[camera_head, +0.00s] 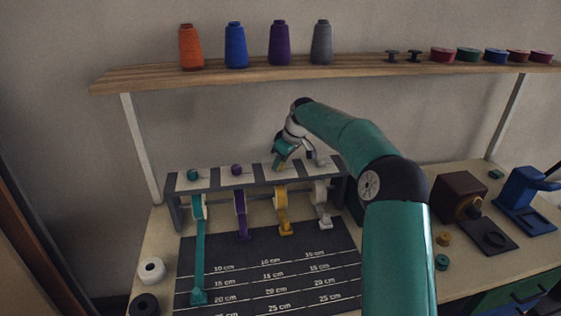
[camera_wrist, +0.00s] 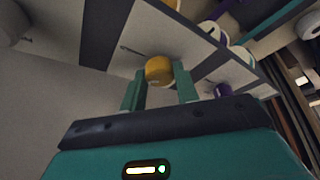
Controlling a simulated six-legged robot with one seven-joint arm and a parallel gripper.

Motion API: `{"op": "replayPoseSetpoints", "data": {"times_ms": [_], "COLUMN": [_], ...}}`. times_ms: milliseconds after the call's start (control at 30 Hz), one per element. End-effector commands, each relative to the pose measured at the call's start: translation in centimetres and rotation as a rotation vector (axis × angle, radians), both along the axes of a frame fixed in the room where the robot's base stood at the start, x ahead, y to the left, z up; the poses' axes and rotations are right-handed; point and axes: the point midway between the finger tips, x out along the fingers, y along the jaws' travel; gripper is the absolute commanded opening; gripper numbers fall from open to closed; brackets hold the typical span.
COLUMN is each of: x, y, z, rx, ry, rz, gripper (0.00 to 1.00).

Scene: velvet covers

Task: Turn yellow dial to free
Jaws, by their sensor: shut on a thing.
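The yellow dial (camera_wrist: 159,69) sits on a white panel of the ribbon rack. My gripper (camera_wrist: 160,88) has one finger on each side of it and is shut on it in the wrist view. In the head view my gripper (camera_head: 281,161) comes down on the rack's top at the third panel and mostly hides the dial. Below it hangs the yellow ribbon roll (camera_head: 282,198) with a short yellow end. A thin dark mark (camera_wrist: 131,50) lies on the panel beside the dial; I cannot read any label.
Teal (camera_head: 193,175) and purple (camera_head: 236,170) dials stand left of my gripper. The teal ribbon (camera_head: 199,255) lies long across the dark measuring mat (camera_head: 265,285). A shelf (camera_head: 255,74) with thread cones runs above. Brown (camera_head: 459,197) and blue (camera_head: 522,187) devices stand at right.

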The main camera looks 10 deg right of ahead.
Motion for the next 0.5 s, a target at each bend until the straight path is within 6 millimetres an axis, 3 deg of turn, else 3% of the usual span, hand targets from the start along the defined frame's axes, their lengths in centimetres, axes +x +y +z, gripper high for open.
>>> {"op": "replayPoseSetpoints", "data": {"times_ms": [500], "x": [0.38], "y": [-0.02], "z": [-0.13], "rx": [0.003], "ry": [0.0], "rz": [0.49], "gripper": [0.08]}}
